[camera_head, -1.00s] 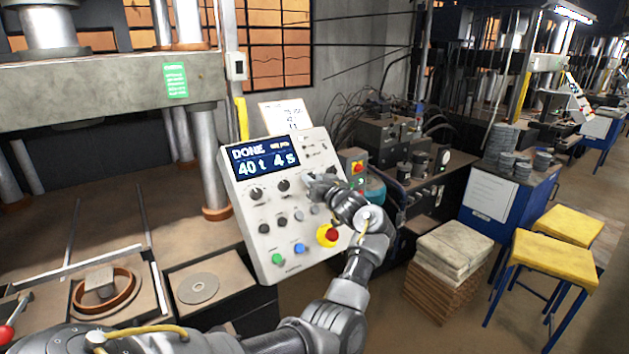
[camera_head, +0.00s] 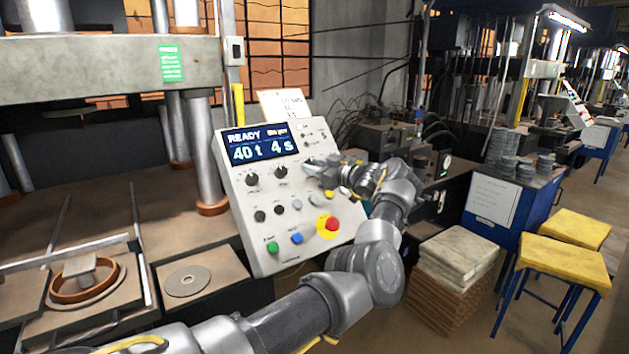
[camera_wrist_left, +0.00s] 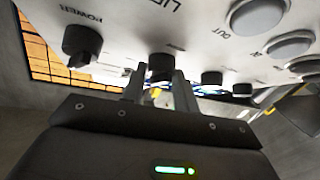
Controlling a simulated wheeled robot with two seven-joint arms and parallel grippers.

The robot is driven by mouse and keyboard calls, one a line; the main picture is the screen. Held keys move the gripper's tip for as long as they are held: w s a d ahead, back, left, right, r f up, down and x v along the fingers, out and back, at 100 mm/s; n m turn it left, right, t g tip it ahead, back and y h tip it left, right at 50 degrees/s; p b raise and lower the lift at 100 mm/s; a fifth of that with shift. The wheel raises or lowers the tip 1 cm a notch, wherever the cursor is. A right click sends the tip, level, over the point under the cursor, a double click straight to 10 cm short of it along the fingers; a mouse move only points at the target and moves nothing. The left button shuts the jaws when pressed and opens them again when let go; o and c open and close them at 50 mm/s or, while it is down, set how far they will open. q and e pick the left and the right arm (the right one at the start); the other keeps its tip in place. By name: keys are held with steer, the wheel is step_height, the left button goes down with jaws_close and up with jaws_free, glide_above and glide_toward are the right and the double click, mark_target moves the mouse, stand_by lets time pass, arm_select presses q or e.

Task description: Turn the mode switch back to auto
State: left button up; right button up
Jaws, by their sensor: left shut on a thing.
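The control panel (camera_head: 310,215) stands tilted in the middle of the head view, with its screen (camera_head: 262,145) reading READY, 40 t and 4 s. My left gripper (camera_head: 314,165) reaches its upper right part from the right. In the left wrist view my left gripper (camera_wrist_left: 161,92) has its fingers closed on a black rotary knob (camera_wrist_left: 160,65), which appears to be the mode switch. Its small label and pointer position are not readable. The gripper covers this knob in the head view. A black knob labelled POWER (camera_wrist_left: 82,43) is beside it in the wrist view. My right gripper is out of view.
Two black knobs (camera_head: 252,179) sit left of the gripper. Below are several buttons and a red emergency button (camera_head: 332,224) on yellow. In the wrist view, round grey buttons (camera_wrist_left: 256,16) are close on the right. Stacked sacks (camera_head: 455,250) stand right of the panel.

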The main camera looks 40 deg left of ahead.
arm_select(q)
steer(key=shift+w+r+n+g+h, duration=0.15)
steer(key=shift+n+g+h, duration=0.25)
steer(key=shift+n+g, duration=1.15)
steer(key=shift+n, duration=0.85)
steer(key=o, duration=1)
steer(key=shift+a, duration=0.1)
steer(key=shift+c, duration=0.2)
steer(key=shift+d, duration=0.25)
steer(key=w+d+r+b, duration=0.1)
steer(key=d+b, duration=0.2)
steer(key=d, duration=0.7)
steer(key=shift+w, duration=0.15)
